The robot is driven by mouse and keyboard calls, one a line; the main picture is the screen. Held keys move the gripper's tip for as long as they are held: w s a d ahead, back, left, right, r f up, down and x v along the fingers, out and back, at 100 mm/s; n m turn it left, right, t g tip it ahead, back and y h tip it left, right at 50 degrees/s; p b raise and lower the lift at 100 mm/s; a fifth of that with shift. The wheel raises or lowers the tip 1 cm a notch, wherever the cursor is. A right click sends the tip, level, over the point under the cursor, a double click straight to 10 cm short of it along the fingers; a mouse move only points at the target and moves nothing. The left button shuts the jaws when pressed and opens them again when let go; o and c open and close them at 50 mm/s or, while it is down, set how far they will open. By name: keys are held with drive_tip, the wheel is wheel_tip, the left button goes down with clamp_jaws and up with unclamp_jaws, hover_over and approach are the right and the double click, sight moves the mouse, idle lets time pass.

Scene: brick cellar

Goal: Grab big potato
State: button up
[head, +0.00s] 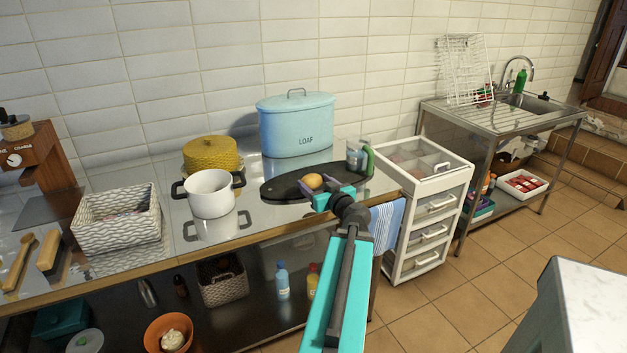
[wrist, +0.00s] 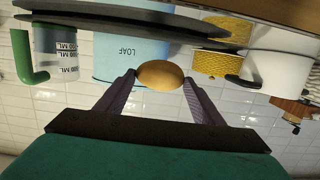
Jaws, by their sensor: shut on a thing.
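The potato (head: 314,181) is a smooth yellow-brown oval. It shows at the dark oval board (head: 279,190) on the metal counter. In the wrist view the potato (wrist: 160,74) sits between the tips of both purple fingers. My gripper (head: 318,190) is shut on it, with a fingertip at each end. The wrist view is upside down, with the board's dark edge above the potato. I cannot tell whether the potato still touches the board.
A measuring jug with a green handle (head: 356,157) stands at the board's right end. A blue LOAF bin (head: 296,125) is behind. A white pot (head: 209,194) and yellow container (head: 211,154) are to the left. A white drawer unit (head: 420,178) stands right.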

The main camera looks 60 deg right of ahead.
sight(318, 182)
drive_tip(key=shift+s+a+r+p, duration=0.1)
drive_tip(key=shift+s+r+p, duration=0.15)
drive_tip(key=shift+p, duration=0.5)
drive_tip(key=p+v, duration=0.1)
drive_tip(key=p, duration=0.5)
drive_tip(key=shift+s+r, duration=0.1)
drive_tip(key=shift+s, duration=0.3)
drive_tip(key=s+p, duration=0.1)
drive_tip(key=p, duration=0.1)
drive_tip(key=s+a+p, duration=0.1)
drive_tip(key=p, duration=0.2)
drive_tip(key=shift+s, duration=0.15)
drive_tip(key=shift+s, duration=0.1)
